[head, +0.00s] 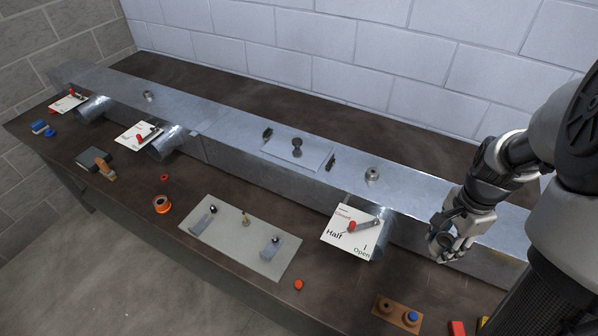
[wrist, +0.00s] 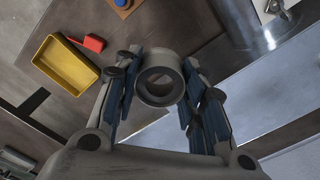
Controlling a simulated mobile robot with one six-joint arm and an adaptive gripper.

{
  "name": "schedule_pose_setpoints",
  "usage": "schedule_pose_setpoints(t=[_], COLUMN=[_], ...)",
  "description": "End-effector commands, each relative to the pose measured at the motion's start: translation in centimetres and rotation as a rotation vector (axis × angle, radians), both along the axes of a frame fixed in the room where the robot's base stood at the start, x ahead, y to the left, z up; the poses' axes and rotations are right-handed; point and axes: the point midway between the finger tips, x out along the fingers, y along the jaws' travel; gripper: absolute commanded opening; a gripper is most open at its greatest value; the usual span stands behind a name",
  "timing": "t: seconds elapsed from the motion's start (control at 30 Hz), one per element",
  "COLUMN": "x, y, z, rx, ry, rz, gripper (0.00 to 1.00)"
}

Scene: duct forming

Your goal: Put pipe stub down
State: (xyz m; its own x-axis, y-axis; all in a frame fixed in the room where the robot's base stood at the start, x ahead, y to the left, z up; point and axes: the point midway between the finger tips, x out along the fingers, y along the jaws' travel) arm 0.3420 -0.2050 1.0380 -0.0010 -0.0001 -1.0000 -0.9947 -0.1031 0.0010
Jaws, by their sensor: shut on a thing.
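My gripper (head: 447,240) is at the right in the head view, beside the front side of the long metal duct (head: 225,132) and above the dark bench. In the wrist view my gripper (wrist: 160,72) has its dark blue-padded fingers closed on both sides of a short grey pipe stub (wrist: 159,61). The stub is a thick ring, and its open end faces the wrist camera. In the head view the stub is hard to tell apart from the grey fingers. I cannot tell whether the stub touches anything below.
A white Half/Open card (head: 352,240) with a red-handled lever is left of my gripper. A brown board (head: 398,312) with a blue cap is nearer the front edge. A yellow tray (wrist: 66,66) and red block (wrist: 91,43) lie nearby. A grey plate (head: 240,240) lies mid-bench.

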Motion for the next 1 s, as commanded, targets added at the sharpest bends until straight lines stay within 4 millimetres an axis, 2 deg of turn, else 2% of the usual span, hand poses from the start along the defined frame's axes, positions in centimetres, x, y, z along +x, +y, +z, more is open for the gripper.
schedule_pose_setpoints(t=[0.2, 0.33, 0.8, 0.9, 1.0], x=[-0.3, -0.3, -0.3, -0.3, -0.2], y=[-0.3, -0.2, -0.2, -0.2, -0.2], z=[0.3, -0.9, -13.1, -14.6, -15.4], rx=[0.001, 0.002, 0.003, 0.002, 0.0], ry=[0.001, 0.002, 0.004, 0.003, 0.001], rz=[-0.029, -0.027, -0.025, -0.025, -0.025], gripper=[0.13, 0.13, 0.13, 0.13, 0.13])
